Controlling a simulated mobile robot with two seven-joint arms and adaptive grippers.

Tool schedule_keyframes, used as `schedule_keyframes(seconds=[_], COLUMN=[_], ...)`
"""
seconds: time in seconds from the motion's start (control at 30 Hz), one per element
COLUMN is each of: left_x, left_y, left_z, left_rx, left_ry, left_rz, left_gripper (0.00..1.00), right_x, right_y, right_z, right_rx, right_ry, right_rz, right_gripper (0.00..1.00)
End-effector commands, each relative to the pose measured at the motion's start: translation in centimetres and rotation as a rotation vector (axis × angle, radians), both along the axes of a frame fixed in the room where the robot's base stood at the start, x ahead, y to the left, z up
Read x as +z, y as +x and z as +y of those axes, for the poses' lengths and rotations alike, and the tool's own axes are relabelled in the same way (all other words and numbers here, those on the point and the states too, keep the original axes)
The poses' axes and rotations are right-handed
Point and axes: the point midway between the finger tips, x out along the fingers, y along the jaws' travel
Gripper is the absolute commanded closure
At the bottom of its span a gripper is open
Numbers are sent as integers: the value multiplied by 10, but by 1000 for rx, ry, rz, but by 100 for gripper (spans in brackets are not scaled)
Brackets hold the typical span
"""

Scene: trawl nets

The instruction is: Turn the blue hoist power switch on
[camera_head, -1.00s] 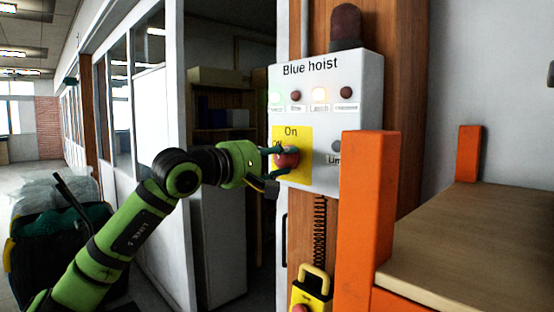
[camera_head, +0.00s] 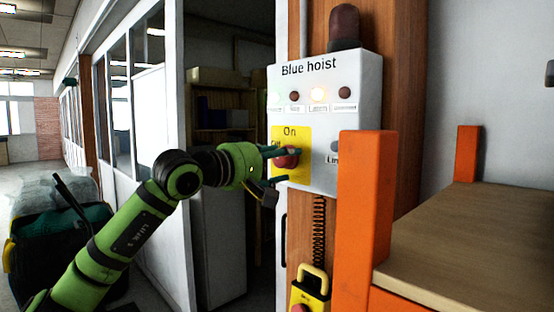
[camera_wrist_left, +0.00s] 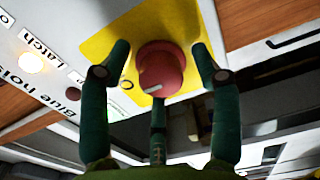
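The blue hoist control box (camera_head: 325,120) is a white panel labelled "Blue hoist" on a wooden post. The power switch is a red rotary knob (camera_head: 287,159) on a yellow plate (camera_head: 304,137), with "On" printed above it. The knob with its pale mark also shows in the left wrist view (camera_wrist_left: 160,68). My left gripper (camera_head: 285,167) is open, with its dark green fingers spread around the knob. In the wrist view, gaps show between the knob and the two side fingers; contact with the third finger is unclear. My right gripper is not in view.
An amber lamp (camera_head: 319,94) is lit on the box; two neighbouring lamps are dark, and a faint green glow shows at the left. An orange post (camera_head: 364,210) and wooden shelf (camera_head: 480,235) stand close on the right. A yellow pendant (camera_head: 311,288) hangs below.

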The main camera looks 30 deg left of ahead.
Motion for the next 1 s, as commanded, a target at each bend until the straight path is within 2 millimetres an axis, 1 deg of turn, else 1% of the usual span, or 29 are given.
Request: schedule_keyframes(seconds=[0.27,0.37,0.47,0.7,0.8,1.0], left_x=[2,2,2,1,0,1], left_y=[-1,-7,-22,-71,-89,-108], left_z=[2,6,11,28,32,38], left_rx=[4,6,7,8,7,4], left_ry=[-1,-2,1,3,5,1], left_rz=[-4,-5,-5,-2,0,-1], left_gripper=[36,36,36,36,36,36], right_x=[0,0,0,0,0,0], right_y=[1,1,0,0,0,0], right_z=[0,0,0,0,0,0], right_rx=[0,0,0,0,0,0], right_ry=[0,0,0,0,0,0], right_rz=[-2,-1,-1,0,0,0], right_gripper=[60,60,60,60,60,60])
